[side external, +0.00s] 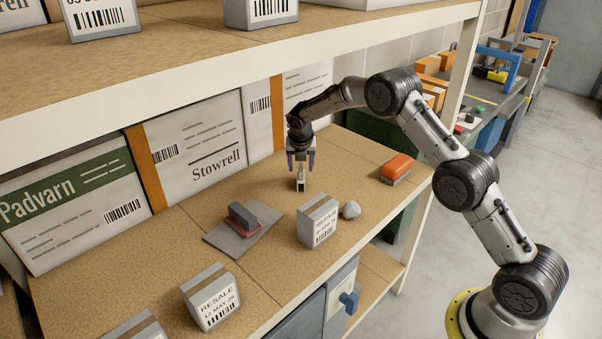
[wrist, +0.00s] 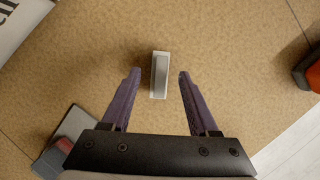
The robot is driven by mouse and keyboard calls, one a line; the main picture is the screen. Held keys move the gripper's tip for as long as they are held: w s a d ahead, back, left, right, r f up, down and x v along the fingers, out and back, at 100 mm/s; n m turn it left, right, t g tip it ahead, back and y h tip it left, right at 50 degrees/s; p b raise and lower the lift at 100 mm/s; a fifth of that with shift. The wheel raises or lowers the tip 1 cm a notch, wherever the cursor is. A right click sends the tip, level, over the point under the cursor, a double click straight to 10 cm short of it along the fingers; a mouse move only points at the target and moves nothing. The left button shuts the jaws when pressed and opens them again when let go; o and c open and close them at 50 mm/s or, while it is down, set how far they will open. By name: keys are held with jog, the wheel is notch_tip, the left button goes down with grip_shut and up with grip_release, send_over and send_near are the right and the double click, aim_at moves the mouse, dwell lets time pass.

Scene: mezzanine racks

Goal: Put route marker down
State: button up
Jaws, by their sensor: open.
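A small grey-and-white block (side external: 300,184), the thing I take for the route marker, stands on the brown shelf board below my gripper (side external: 300,166). In the wrist view the block (wrist: 160,85) lies between the two purple fingers, with a gap on each side. My gripper (wrist: 160,75) points down, is open and holds nothing. I cannot tell from the side external view how far the fingertips reach down around the block.
A dark block with a red base (side external: 242,218) sits on a grey pad (side external: 262,243). A taped box (side external: 318,222), a grey stone (side external: 351,210) and an orange-topped block (side external: 397,168) stand nearby. Large cartons (side external: 200,150) line the back. An upper shelf (side external: 200,80) overhangs.

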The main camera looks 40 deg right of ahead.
aim_at(301, 182)
jog(key=v, duration=0.6)
jog(key=shift+r, duration=0.4)
jog(key=shift+s+a, duration=0.1)
jog(key=shift+s, duration=0.05)
